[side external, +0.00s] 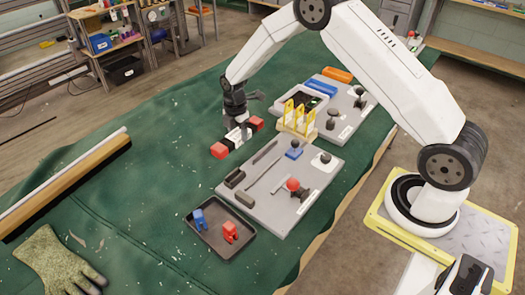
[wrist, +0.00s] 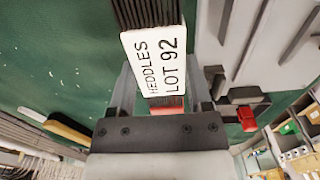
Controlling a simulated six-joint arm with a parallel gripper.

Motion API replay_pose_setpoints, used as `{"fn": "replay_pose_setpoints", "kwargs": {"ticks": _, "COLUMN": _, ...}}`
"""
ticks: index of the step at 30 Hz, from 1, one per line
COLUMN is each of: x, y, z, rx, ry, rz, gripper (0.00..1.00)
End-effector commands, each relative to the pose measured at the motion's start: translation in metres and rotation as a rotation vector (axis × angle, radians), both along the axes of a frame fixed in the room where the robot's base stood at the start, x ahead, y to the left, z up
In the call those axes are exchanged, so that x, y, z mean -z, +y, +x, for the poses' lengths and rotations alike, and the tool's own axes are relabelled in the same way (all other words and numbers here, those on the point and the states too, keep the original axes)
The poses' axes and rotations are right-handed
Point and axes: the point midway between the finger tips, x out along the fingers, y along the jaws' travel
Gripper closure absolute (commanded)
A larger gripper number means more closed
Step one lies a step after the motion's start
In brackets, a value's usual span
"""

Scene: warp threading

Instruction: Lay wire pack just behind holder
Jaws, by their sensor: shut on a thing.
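The wire pack (side external: 232,139) is a short bar with red ends and a white middle. In the wrist view its white label (wrist: 158,62) reads "HEDDLES LOT 92", with dark ribbed wires above it and a red part below. My gripper (side external: 238,127) points down and is shut on the pack's middle; its fingers show on either side of the pack in the wrist view (wrist: 160,92). The holder (side external: 296,121), wooden with yellow uprights, stands right of the pack in the side view, apart from it. The pack is over green cloth; its exact height is unclear.
A grey board (side external: 262,200) with small tools and a red knob lies front right of the pack. Another grey board (side external: 357,117) lies beyond the holder. A dark tray (side external: 212,240) holds blue and red clips. The green cloth (side external: 150,190) left of the pack is clear.

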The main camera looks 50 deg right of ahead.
Motion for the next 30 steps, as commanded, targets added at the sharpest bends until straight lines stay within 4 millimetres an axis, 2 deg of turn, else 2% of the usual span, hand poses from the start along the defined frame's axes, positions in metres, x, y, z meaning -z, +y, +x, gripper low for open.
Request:
{"fn": "replay_pose_setpoints", "kwargs": {"ticks": 4, "x": 0.014, "y": -0.001, "z": 0.012, "rx": 0.000, "ry": -0.002, "rz": 0.000, "gripper": 1.00}}
{"fn": "replay_pose_setpoints", "kwargs": {"ticks": 10, "x": 0.024, "y": -0.001, "z": 0.022, "rx": 0.000, "ry": -0.002, "rz": 0.000, "gripper": 1.00}}
{"fn": "replay_pose_setpoints", "kwargs": {"ticks": 23, "x": 0.032, "y": -0.002, "z": 0.028, "rx": 0.000, "ry": -0.003, "rz": 0.000, "gripper": 1.00}}
{"fn": "replay_pose_setpoints", "kwargs": {"ticks": 30, "x": 0.056, "y": -0.002, "z": 0.028, "rx": 0.000, "ry": -0.002, "rz": 0.000, "gripper": 1.00}}
